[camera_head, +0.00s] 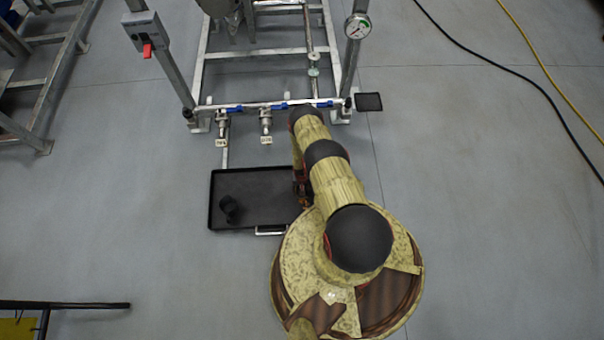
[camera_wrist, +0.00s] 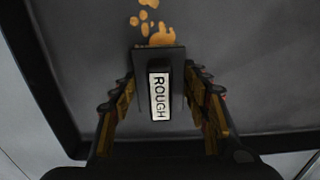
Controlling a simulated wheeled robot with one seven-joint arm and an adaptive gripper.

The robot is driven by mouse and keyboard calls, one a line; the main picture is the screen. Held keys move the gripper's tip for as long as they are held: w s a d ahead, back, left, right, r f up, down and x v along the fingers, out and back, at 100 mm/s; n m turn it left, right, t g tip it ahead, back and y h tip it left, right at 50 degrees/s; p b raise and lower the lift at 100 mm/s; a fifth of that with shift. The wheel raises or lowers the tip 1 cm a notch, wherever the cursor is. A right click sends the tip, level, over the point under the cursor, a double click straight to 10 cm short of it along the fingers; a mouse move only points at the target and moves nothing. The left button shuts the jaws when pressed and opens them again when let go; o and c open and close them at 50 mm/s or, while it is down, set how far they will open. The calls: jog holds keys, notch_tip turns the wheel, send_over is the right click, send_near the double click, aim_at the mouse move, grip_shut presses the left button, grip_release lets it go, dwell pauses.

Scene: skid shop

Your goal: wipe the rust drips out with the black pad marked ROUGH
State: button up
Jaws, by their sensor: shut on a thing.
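My gripper (camera_wrist: 161,88) is shut on the black pad (camera_wrist: 159,60), with a finger on each side of its raised grip. A white label on the grip reads ROUGH. Orange-brown rust drips (camera_wrist: 152,24) lie on the dark tray floor just beyond the pad's far edge, several spots and one larger patch. The larger patch meets the pad's edge in the picture; whether the pad touches the tray floor I cannot tell. In the head view the black tray (camera_head: 262,178) lies on the floor, and my arm hides its right end, the drips and the pad.
A black cylindrical object (camera_head: 229,208) is in the tray's left part. A metal skid frame (camera_head: 270,55) with two tagged valves (camera_head: 266,121) stands behind the tray. A small flat black square (camera_head: 368,101) lies right of the frame. Hoses (camera_head: 520,73) cross the right floor.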

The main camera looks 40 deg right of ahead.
aim_at(303, 204)
jog(key=shift+f, duration=0.45)
jog(key=shift+s+a+r+p, duration=0.2)
jog(key=shift+s+a+p, duration=0.15)
jog(key=shift+p, duration=0.5)
jog(key=s+a+p, duration=0.1)
jog(key=p, duration=0.2)
jog(key=shift+s+a, duration=0.1)
jog(key=shift+s, duration=0.25)
jog(key=shift+s+a+f+p, duration=0.1)
jog(key=shift+s+a+p, duration=0.55)
jog(key=shift+s+p, duration=0.25)
jog(key=shift+s+a+f+p, duration=0.1)
jog(key=shift+s+a+p, duration=0.5)
jog(key=shift+s+p, duration=0.25)
jog(key=shift+s+a+p, duration=1)
jog(key=shift+s+p, duration=0.1)
jog(key=shift+s, duration=0.15)
jog(key=shift+f+b, duration=0.15)
jog(key=shift+b, duration=0.25)
jog(key=shift+c, duration=0.4)
jog(key=shift+w+d+b, duration=0.4)
jog(key=shift+w+b, duration=0.1)
jog(key=shift+b, duration=0.05)
jog(key=shift+c, duration=0.5)
jog(key=shift+w+d+b, duration=0.7)
jog(key=shift+w+b, duration=0.25)
jog(key=shift+b, duration=0.3)
